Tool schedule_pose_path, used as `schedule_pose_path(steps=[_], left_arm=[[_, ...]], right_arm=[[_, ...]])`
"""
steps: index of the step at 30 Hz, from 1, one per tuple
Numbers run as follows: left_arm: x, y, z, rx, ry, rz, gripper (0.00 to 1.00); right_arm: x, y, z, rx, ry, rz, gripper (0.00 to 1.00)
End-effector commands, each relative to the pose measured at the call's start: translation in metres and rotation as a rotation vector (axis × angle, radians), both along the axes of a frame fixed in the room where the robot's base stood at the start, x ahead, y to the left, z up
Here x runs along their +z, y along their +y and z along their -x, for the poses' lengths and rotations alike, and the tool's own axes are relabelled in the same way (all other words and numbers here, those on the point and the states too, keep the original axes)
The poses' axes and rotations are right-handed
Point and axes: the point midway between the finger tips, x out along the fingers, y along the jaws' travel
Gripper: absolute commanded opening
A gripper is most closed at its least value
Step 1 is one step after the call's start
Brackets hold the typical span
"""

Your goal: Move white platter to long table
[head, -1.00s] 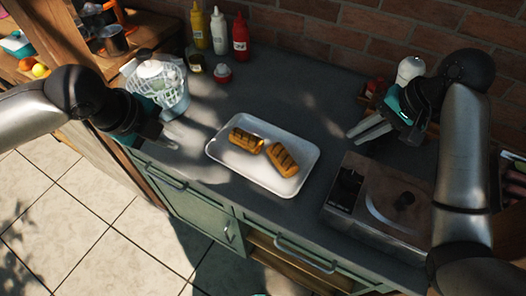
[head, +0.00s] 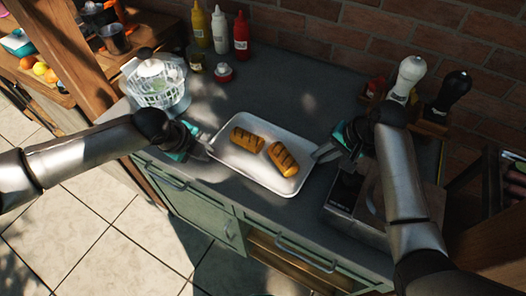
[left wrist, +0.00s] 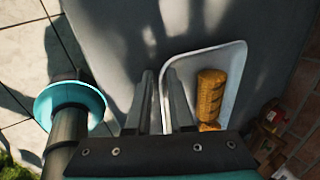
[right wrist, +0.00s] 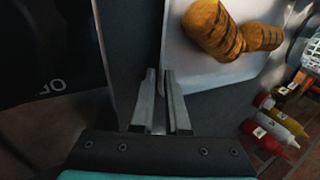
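The white platter (head: 231,157) lies flat on the dark grey counter and carries two grilled, striped brown pieces of food (head: 246,140). My left gripper (head: 207,143) is at the platter's left end. The left wrist view shows its fingers (left wrist: 160,75) parted, with the platter's rim (left wrist: 166,90) between or just below them. My right gripper (head: 319,154) is at the platter's right end. Its fingers (right wrist: 159,72) are parted by a narrow gap, with the platter's edge (right wrist: 175,52) at the tips. Whether either gripper touches the rim is unclear.
A white basket (head: 158,90) stands on the counter's left. Sauce bottles (head: 219,31) stand by the brick wall. A metal-topped appliance (head: 345,190) is close under my right arm, with two pepper-mill-like grinders (head: 408,78) behind it. Wooden shelves (head: 75,78) are at the left.

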Motion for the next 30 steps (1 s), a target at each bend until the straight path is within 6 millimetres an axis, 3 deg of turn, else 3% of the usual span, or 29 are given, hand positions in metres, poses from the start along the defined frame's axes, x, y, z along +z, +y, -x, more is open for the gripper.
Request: schedule_pose_path(steps=[11,15,17,30], left_arm=[[-0.0034,-0.0006,-0.0015,0.000,0.000,0.000,0.21],[-0.0033,-0.0006,-0.0014,0.000,0.000,0.000,0.06],[-0.0032,-0.0006,-0.0014,0.000,0.000,0.000,0.00],[-0.0031,-0.0003,-0.0014,0.001,0.000,0.000,0.00]], right_arm=[[-0.0032,0.0017,-0.0010,0.001,0.000,0.000,0.13],[-0.0031,0.0016,-0.0009,0.000,0.000,0.000,0.00],[-0.0030,0.0016,-0.0009,0.000,0.000,0.000,0.00],[-0.0030,0.0011,-0.0008,0.000,0.000,0.000,0.00]])
